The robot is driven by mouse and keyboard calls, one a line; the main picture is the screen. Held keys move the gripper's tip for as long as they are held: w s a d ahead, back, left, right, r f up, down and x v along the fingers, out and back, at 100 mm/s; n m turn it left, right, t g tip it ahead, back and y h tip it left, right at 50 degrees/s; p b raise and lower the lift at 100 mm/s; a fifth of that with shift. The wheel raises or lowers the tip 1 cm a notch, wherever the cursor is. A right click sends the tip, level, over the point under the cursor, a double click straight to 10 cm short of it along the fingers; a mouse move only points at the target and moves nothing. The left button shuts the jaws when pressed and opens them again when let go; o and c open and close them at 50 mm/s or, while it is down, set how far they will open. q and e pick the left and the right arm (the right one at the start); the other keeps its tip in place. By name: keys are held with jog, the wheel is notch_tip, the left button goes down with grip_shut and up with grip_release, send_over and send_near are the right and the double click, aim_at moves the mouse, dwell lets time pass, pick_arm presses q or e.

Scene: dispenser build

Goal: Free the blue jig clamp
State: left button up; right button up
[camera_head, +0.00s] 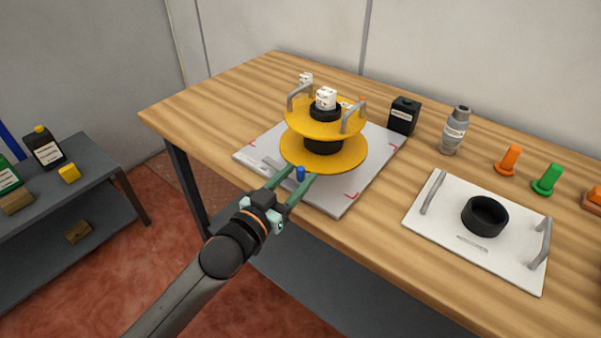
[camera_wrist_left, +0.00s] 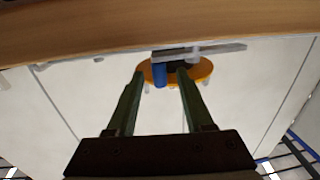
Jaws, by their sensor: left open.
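The blue jig clamp (camera_head: 300,174) is a small upright blue peg at the near edge of the white jig plate (camera_head: 340,205), beside a grey bar. My left gripper (camera_head: 302,172) is open, with its two green fingers on either side of the clamp. In the left wrist view the blue clamp (camera_wrist_left: 160,75) shows between the fingertips, nearer the left one, and I see no clear contact. The yellow two-disc assembly (camera_head: 345,155) with a black core and grey handles stands on the plate just behind the clamp. My right gripper is not in view.
A white tray (camera_head: 425,222) with grey handles and a black ring (camera_head: 485,215) lies to the right. A black container (camera_head: 404,116), a grey bottle (camera_head: 453,132), an orange peg (camera_head: 508,159) and a green peg (camera_head: 548,179) stand behind. A low grey shelf (camera_head: 95,165) is at the left.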

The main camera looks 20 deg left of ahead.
pick_arm(q)
jog(key=shift+x, duration=0.95)
grip_shut()
